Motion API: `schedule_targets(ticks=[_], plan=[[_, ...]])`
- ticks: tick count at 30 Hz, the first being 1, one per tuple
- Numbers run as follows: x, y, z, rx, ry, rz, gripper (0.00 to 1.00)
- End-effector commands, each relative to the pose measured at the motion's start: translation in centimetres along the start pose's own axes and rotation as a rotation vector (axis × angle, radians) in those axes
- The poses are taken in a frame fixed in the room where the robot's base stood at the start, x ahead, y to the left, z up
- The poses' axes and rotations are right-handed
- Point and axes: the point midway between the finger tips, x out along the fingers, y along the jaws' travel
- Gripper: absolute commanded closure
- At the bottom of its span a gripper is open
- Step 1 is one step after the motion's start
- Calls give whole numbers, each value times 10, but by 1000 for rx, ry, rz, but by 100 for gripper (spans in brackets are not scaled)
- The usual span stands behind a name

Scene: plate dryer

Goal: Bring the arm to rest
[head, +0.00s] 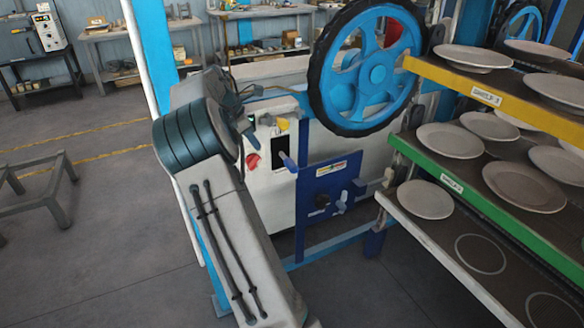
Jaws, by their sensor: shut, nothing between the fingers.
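My arm rises from the bottom of the head view, a grey link with dark cables and a dark ribbed joint. It stands left of the shelves and in front of a white machine (285,205). I cannot make out my gripper or its fingers. No object is seen held by the arm.
At the right, a yellow-edged shelf (495,95), a green-edged shelf (475,198) and a lower grey shelf (440,245) carry several plates. A blue spoked wheel (377,74) stands beside them. A low metal frame (40,190) is at the left.

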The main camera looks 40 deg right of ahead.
Motion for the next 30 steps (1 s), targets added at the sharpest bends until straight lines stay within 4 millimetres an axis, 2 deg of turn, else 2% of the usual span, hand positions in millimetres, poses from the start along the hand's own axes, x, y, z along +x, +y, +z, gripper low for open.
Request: schedule_targets(ticks=[13,17,20,23,30], plan=[[0,0,0,2,1,0,100],[-5,-8,-1,41,28,6,100],[-14,-25,-6,125,82,16,100],[-27,-50,-14,244,158,23,100],[-58,-121,-46,519,328,12,100]])
